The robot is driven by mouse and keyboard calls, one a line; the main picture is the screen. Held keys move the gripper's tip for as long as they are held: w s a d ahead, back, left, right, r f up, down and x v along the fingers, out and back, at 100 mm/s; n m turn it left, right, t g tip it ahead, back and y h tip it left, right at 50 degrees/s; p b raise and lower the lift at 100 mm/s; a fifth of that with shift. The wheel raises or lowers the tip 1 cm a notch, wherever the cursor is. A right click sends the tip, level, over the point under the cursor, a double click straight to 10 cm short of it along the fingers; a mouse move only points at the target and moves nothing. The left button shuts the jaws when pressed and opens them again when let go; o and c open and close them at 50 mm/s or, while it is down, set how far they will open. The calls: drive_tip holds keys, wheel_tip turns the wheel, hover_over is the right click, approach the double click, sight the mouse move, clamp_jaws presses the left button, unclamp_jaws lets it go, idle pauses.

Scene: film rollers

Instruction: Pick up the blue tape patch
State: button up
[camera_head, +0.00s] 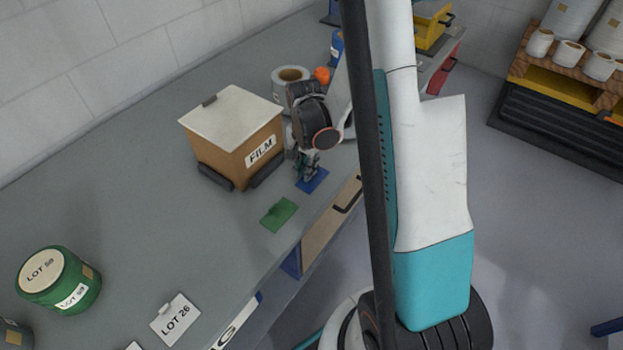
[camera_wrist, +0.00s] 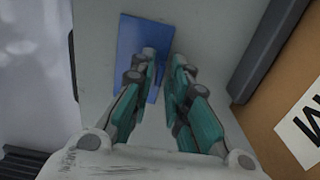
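The blue tape patch (camera_head: 313,181) lies flat on the grey workbench, in front of the FILM box in the head view. In the wrist view the blue patch (camera_wrist: 140,38) is at the upper middle, partly hidden by the left finger.
The cardboard FILM box (camera_head: 238,137) stands close beside my gripper. A green patch (camera_head: 278,214) lies on the bench (camera_head: 150,190) nearby. A white roll (camera_head: 290,80) and orange cap (camera_head: 322,75) stand behind. A green LOT 59 roll (camera_head: 58,280) and a LOT 26 card (camera_head: 175,320) are at lower left.

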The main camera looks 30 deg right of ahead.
clamp_jaws()
drive_tip(key=shift+r, duration=0.15)
